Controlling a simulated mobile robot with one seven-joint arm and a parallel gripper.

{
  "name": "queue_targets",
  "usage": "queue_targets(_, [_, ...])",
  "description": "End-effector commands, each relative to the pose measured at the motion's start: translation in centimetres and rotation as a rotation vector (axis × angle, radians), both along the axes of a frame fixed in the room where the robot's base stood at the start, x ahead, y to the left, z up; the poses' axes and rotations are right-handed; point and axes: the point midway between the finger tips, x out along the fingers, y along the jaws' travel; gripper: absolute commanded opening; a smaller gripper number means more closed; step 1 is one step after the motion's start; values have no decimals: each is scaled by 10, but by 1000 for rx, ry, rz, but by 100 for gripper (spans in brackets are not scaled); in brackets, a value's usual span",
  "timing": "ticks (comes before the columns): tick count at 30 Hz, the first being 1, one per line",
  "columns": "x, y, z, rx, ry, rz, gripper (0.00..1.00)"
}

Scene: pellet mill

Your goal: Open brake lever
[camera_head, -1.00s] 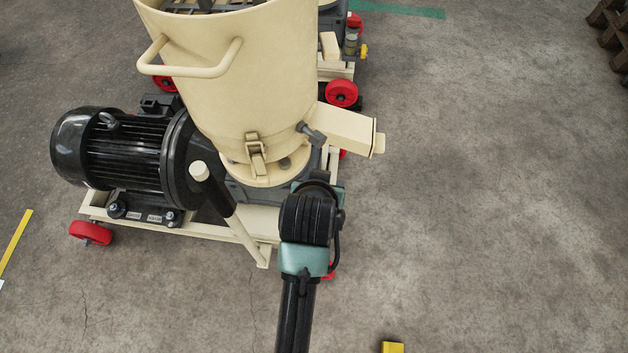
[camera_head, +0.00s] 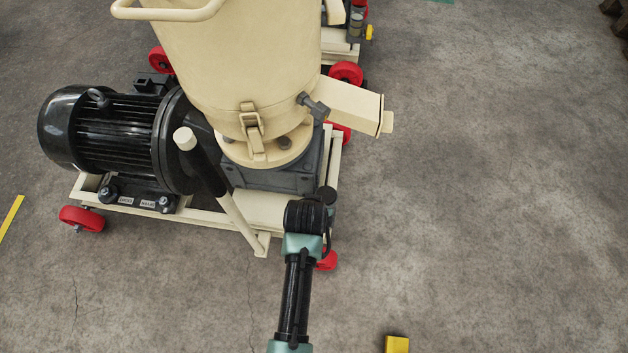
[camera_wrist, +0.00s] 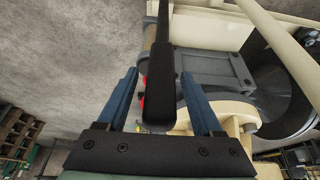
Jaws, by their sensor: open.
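A black bar-shaped handle (camera_wrist: 161,90), seemingly the brake lever, runs down the middle of the wrist view, with a thinner black shaft (camera_wrist: 163,22) above its thick grip. My gripper (camera_wrist: 160,76) is open, with one blue-grey finger on each side of the grip. Gaps show between grip and fingers in the picture; I cannot tell the depth or any contact. In the head view my arm reaches down at the near corner of the pellet mill (camera_head: 235,70). There my own wrist hides the fingers, and I cannot make out the lever.
The mill's cream frame (camera_head: 215,228) stands on red wheels (camera_head: 82,218). A black motor (camera_head: 105,135) is at left, and a cream outlet chute (camera_head: 350,107) sticks out right. A black-and-cream post (camera_head: 205,165) rises near my arm.

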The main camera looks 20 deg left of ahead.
Motion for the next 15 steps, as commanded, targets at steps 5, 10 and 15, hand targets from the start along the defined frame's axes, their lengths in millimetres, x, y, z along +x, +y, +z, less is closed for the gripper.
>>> queue_targets(5, [4, 1, -10, 1, -2, 0, 68])
queue_targets(10, [5, 2, -9, 1, -2, 0, 68])
queue_targets(15, [4, 1, -9, 1, -2, 0, 53])
